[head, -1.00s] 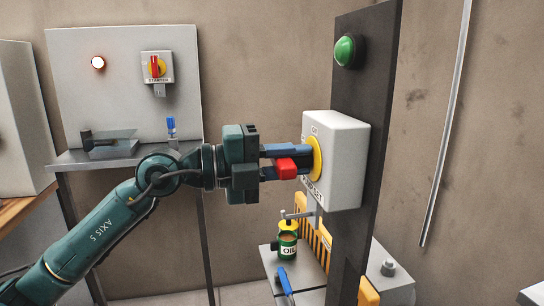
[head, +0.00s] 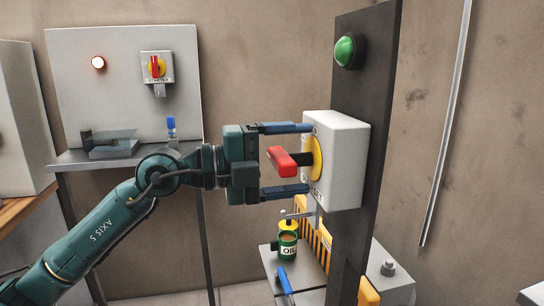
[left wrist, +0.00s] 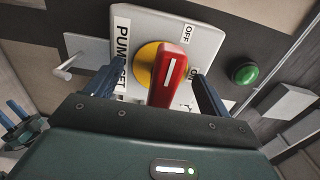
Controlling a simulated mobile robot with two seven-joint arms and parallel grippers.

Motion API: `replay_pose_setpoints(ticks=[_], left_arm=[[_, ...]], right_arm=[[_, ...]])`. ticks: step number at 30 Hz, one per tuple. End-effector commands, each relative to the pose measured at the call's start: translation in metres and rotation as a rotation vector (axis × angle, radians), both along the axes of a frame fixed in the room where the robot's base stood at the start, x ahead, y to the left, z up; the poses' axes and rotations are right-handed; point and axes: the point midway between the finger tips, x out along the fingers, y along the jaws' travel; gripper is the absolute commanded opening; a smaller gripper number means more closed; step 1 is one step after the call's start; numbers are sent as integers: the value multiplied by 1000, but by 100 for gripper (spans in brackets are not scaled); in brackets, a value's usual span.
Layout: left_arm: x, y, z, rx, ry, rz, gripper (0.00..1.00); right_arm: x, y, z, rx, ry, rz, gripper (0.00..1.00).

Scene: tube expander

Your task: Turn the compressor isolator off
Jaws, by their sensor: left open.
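A white isolator box (head: 345,165) is fixed to a dark post. In the left wrist view its label (left wrist: 122,50) reads PUMPSET, not compressor, and an OFF mark (left wrist: 187,35) shows. Its red handle (head: 282,160) stands out from a yellow disc (head: 318,158) and lies roughly level in the head view. The handle also shows in the left wrist view (left wrist: 168,80). My left gripper (head: 307,158) is open, with one finger above the handle and one below, both apart from it. Their tips are close to the box face. My right gripper is not in view.
A green button (head: 346,50) sits higher on the post (head: 372,90). A second isolator (head: 156,68), labelled STARTER, is on the grey panel behind.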

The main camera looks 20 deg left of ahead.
Motion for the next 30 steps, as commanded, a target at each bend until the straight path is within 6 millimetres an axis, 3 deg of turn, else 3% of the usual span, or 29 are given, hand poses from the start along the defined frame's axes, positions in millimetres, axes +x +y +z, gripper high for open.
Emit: replay_pose_setpoints(ticks=[7,14,30], left_arm=[[0,0,0,0,0,0,100],[-1,1,-1,0,0,1,100],[-29,45,-4,2,-1,3,100]], right_arm=[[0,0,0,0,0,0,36],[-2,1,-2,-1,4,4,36],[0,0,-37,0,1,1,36]])
